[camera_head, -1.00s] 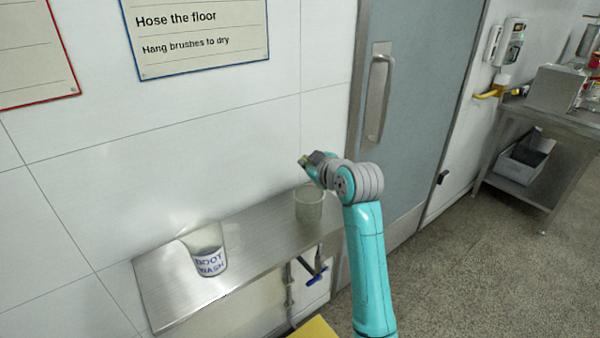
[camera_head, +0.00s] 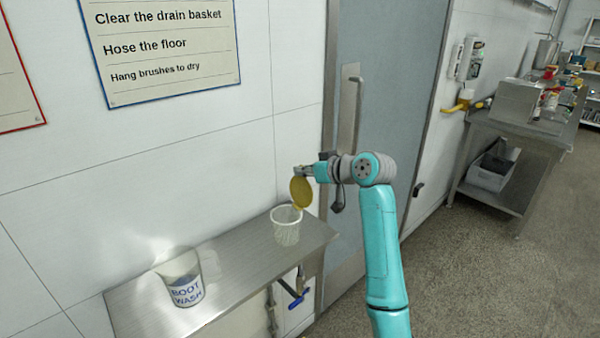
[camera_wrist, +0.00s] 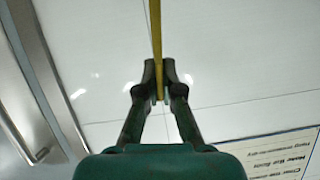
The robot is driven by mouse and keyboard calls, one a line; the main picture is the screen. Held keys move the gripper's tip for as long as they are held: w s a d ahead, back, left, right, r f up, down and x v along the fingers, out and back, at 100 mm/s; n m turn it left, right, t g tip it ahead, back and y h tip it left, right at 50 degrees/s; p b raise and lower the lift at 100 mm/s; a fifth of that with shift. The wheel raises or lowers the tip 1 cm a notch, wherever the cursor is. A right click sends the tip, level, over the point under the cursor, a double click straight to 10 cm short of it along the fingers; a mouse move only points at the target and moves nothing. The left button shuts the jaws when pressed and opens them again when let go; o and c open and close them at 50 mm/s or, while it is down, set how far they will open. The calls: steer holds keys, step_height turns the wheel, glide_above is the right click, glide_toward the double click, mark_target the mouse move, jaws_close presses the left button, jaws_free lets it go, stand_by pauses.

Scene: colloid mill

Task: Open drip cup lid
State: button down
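The drip cup (camera_head: 286,231) is a small translucent cup standing upright on the steel shelf, and its top looks open. A round yellow lid (camera_head: 300,192) is upright above the cup's right side; its lower edge comes close to the rim, and I cannot tell whether they touch. My gripper (camera_head: 303,172) is shut on the lid's upper edge. In the wrist view the lid (camera_wrist: 156,38) shows edge-on as a thin yellow strip between the fingertips (camera_wrist: 160,88). The cup is not visible there.
A boot wash bucket (camera_head: 181,278) stands left on the steel shelf (camera_head: 235,262). A blue-handled tap (camera_head: 297,297) sits below. A door with a long handle (camera_head: 351,115) is behind my arm. A steel table (camera_head: 518,128) stands at right.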

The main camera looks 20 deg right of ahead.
steer(key=shift+f, duration=0.1)
stand_by(0.3)
steer(key=c, duration=1.3)
jaws_free()
steer(key=shift+d, duration=0.1)
steer(key=v, duration=1.2)
